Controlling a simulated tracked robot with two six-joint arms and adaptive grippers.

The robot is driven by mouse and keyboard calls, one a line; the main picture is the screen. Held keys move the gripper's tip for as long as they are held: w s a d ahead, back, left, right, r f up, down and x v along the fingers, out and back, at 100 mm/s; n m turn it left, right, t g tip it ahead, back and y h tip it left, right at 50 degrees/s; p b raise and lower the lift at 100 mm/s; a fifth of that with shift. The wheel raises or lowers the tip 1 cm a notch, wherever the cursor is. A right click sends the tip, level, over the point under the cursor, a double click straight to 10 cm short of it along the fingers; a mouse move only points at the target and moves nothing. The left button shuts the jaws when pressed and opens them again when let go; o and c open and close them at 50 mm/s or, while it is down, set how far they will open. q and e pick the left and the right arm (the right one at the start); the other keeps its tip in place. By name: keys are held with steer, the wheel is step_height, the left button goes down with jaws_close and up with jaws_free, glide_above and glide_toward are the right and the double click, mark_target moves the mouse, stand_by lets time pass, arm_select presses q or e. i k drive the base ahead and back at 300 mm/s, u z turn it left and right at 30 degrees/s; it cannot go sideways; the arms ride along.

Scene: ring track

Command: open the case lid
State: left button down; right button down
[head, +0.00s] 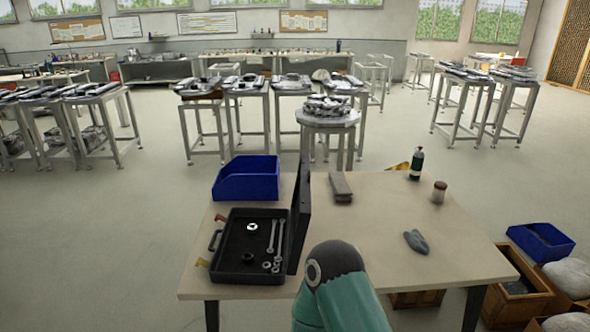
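The black case (247,271) lies on the left part of the table. Its lid (302,212) stands up about vertical along the case's right side, so the case is open. The handle (214,240) is on the left side, with a red latch (221,218) and a yellowish latch (203,263) beside it. Wrenches (271,237) and several small metal rings (268,265) lie inside. My teal arm comes in from the bottom, right of the case, with its dark joint near the lid's lower end. Neither gripper shows; I cannot tell whether the arm touches the lid.
On the table (365,217) are a blue bin (246,180) behind the case, a grey block (341,187), a green bottle (416,165), a jar (439,192) and a grey object (416,241). The table's right middle is mostly clear. Crates (514,290) stand on the floor at right.

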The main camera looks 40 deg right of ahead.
mark_target(301, 208)
steer(key=z, duration=0.2)
steer(key=i, duration=0.7)
steer(key=z, duration=0.6)
